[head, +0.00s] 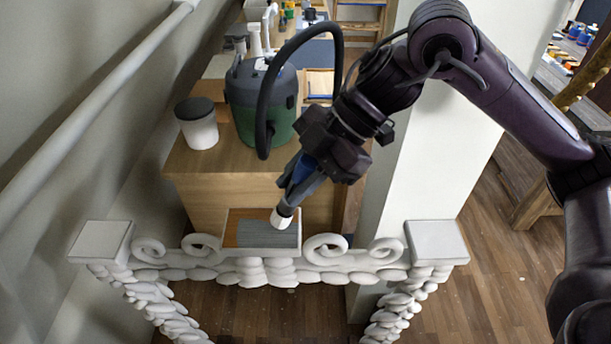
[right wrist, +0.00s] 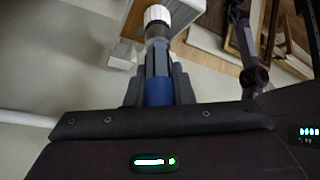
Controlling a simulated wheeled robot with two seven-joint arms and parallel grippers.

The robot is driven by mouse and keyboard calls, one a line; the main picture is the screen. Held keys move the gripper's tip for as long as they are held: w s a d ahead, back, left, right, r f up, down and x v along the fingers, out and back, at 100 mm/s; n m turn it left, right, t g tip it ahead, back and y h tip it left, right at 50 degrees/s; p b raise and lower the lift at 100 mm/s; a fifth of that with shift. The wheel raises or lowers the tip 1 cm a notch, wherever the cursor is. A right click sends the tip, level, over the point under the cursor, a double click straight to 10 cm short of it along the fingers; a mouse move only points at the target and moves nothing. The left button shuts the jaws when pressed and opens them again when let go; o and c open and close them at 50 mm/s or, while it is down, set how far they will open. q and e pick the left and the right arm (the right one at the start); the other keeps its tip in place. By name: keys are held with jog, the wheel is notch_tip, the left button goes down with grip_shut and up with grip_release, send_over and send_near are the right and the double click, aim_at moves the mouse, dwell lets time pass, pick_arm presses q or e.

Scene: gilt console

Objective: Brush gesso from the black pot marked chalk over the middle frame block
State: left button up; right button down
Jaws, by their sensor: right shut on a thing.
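My right gripper (head: 304,177) is shut on a brush, with the blue handle (right wrist: 158,92) between its fingers. The brush's white tip (head: 281,219) points down and left in the head view, over the right part of the middle frame block; I cannot tell whether it touches. The white tip also shows in the right wrist view (right wrist: 157,14). The middle block's top is grey over most of its face (head: 262,234), with bare brown wood along its left side. I cannot make out a black pot marked chalk. My left gripper is not in view.
The carved white frame has light grey corner blocks at left (head: 101,241) and right (head: 436,240), with scrolls between. Behind it, a wooden cabinet (head: 235,200) bears a green vacuum with a black hose (head: 264,100) and a white dark-lidded canister (head: 198,124). A pale pillar (head: 420,170) stands right.

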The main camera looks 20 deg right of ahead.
jog(key=shift+w+a, duration=0.35)
jog(key=shift+a, duration=0.5)
jog(key=shift+w+a+p, duration=0.25)
jog(key=shift+a+p, duration=0.25)
jog(key=shift+a, duration=0.5)
jog(key=shift+w+d+p, duration=0.2)
jog(key=shift+d+p, duration=0.05)
jog(key=shift+d, duration=0.55)
jog(key=shift+w+d+p, duration=0.15)
jog(key=shift+d+p, duration=0.1)
jog(key=shift+d, duration=0.5)
jog(key=shift+s+d+f, duration=0.1)
jog(key=shift+s+d, duration=0.05)
jog(key=shift+d, duration=0.4)
jog(key=shift+s+d, duration=0.15)
jog(key=shift+d, duration=0.4)
jog(key=shift+s+d, duration=0.15)
jog(key=shift+d, duration=0.05)
jog(key=shift+w+a+p, duration=0.25)
jog(key=shift+a+p, duration=0.05)
jog(key=shift+a, duration=0.45)
jog(key=shift+w+a+p, duration=0.2)
jog(key=shift+a+p, duration=0.05)
jog(key=shift+a, duration=0.45)
jog(key=w+a, duration=0.2)
jog(key=a, duration=0.3)
jog(key=shift+a, duration=0.4)
